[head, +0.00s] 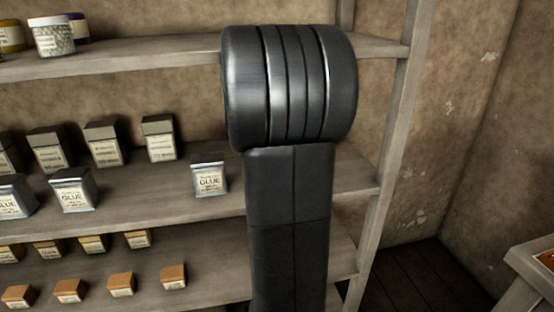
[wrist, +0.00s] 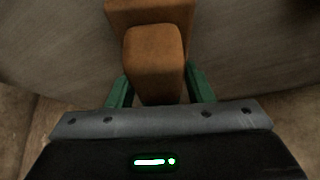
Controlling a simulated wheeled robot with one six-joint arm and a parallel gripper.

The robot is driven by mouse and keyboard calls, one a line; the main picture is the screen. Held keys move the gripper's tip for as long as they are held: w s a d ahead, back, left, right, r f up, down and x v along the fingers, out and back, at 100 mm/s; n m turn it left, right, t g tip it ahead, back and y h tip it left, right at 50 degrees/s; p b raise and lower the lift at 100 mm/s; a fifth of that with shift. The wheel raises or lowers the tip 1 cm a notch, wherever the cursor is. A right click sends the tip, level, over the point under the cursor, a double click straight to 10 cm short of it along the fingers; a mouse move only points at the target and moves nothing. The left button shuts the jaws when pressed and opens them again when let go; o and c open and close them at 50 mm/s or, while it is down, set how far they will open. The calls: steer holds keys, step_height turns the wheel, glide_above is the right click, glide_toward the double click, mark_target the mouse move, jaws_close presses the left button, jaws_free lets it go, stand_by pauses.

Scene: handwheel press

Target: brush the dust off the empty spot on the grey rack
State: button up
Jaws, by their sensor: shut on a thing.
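The grey rack (head: 130,62) fills the left of the head view. Its middle shelf has a front row of glue tins (head: 72,190) with an empty spot (head: 140,203) between two of them. I cannot make out dust there. In the wrist view, my gripper (wrist: 160,90) has its green fingers on either side of an orange-brown block (wrist: 152,60) and is shut on it. A second orange-brown block (wrist: 150,12) shows just beyond it, over a grey wooden surface. My gripper is hidden in the head view. No brush can be made out for certain.
Darker tins (head: 103,145) stand behind the glue tins. The lower shelf bears several small brown-topped boxes (head: 121,285). Jars (head: 52,36) stand on the top shelf. My arm covers the rack's right part. A table corner (head: 535,265) juts in at the right.

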steer(key=shift+w+d+f, duration=0.1)
steer(key=shift+w+d, duration=0.15)
steer(key=shift+d, duration=0.7)
steer(key=shift+w+d+p, duration=0.3)
steer(key=shift+d+p, duration=0.15)
steer(key=shift+d, duration=0.45)
steer(key=shift+w+d+p, duration=0.3)
steer(key=shift+d+p, duration=0.1)
steer(key=shift+d, duration=0.45)
step_height(320, 180, up, 6)
steer(key=p, duration=0.5)
